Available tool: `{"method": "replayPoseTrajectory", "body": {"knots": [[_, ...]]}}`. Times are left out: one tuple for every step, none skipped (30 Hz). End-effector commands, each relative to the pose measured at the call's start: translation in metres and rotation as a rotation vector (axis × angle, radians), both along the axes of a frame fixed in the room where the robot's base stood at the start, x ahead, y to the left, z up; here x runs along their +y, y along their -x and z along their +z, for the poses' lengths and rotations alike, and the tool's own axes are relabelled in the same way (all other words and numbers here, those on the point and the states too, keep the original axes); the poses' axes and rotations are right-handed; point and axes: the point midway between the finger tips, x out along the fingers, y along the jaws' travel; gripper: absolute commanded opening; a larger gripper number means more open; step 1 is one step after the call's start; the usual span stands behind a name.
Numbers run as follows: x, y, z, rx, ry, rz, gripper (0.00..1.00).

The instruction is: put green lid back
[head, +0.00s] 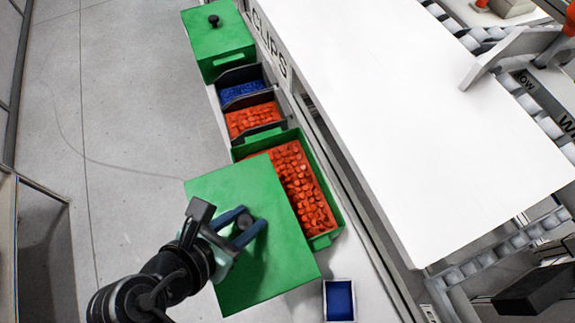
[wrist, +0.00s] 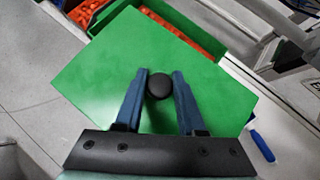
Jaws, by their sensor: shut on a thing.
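My gripper (head: 244,228) is shut on the black round knob (head: 244,221) of a green lid (head: 275,262). The lid is a flat rectangle held at the front left of an open green bin (head: 335,215), covering part of it from the head view. The bin holds several orange-red pieces (head: 303,185). In the wrist view the lid (wrist: 110,75) fills the middle, with the knob (wrist: 158,84) between the blue fingers, and the green bin (wrist: 215,17) shows behind it. How high the lid is above the bin cannot be told.
Another green bin (head: 218,42) with its lid on stands at the back. Grey bins with blue pieces (head: 241,91) and orange pieces (head: 252,118) stand between. A small blue tray (head: 339,299) lies at the front right. A large white tabletop (head: 420,110) bounds the right.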

Motion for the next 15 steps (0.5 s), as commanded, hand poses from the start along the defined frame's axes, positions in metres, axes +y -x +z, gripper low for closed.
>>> {"method": "replayPoseTrajectory", "body": {"knots": [[-0.009, -0.013, 0.004, -0.002, 0.001, -0.008, 0.00], [-0.014, -0.019, 0.004, -0.001, 0.001, -0.007, 0.00], [-0.020, -0.029, 0.004, -0.002, 0.001, -0.008, 0.00], [-0.025, -0.036, 0.004, -0.001, 0.002, -0.006, 0.00], [-0.029, -0.042, 0.004, -0.001, 0.001, -0.007, 0.00], [-0.035, -0.051, 0.005, -0.001, 0.002, -0.006, 0.00], [-0.040, -0.058, 0.005, -0.001, 0.000, -0.006, 0.00], [-0.044, -0.064, 0.004, -0.001, 0.001, -0.006, 0.00], [-0.049, -0.073, 0.005, -0.001, 0.000, -0.005, 0.00], [-0.053, -0.078, 0.004, -0.001, 0.001, -0.004, 0.00], [-0.056, -0.084, 0.004, -0.001, 0.000, -0.004, 0.00], [-0.060, -0.090, 0.004, -0.001, 0.000, -0.004, 0.00], [-0.062, -0.094, 0.003, -0.001, 0.000, -0.002, 0.00], [-0.064, -0.097, 0.003, 0.000, 0.000, -0.001, 0.00], [-0.067, -0.101, 0.002, 0.000, 0.000, 0.000, 0.00]]}}
